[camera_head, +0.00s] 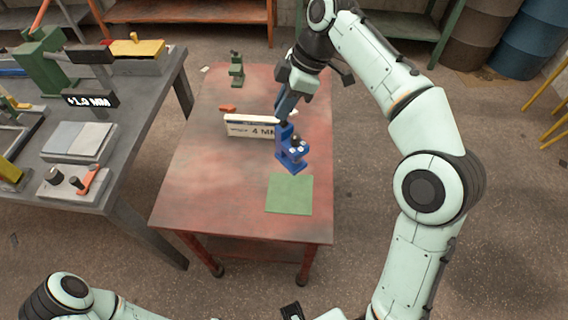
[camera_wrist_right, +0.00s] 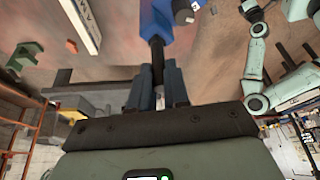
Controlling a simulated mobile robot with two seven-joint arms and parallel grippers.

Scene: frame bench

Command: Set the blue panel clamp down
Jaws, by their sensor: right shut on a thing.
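The blue panel clamp (camera_head: 290,150) is in my right gripper (camera_head: 284,122), over the red table (camera_head: 200,170). In the right wrist view the clamp (camera_wrist_right: 158,22) extends from between the fingers of the right gripper (camera_wrist_right: 158,80), which are shut on its dark narrow part. A green square mat (camera_head: 289,194) lies on the table just in front of the clamp. I cannot tell whether the clamp touches the table. My left arm shows at the bottom left of the head view; its gripper cannot be made out.
A white sign reading 4 MM (camera_head: 240,127) stands left of the clamp. A green clamp (camera_head: 236,70) and a small orange block (camera_head: 228,107) are farther back. A grey bench (camera_head: 135,130) with tools stands at left. The table's front left is clear.

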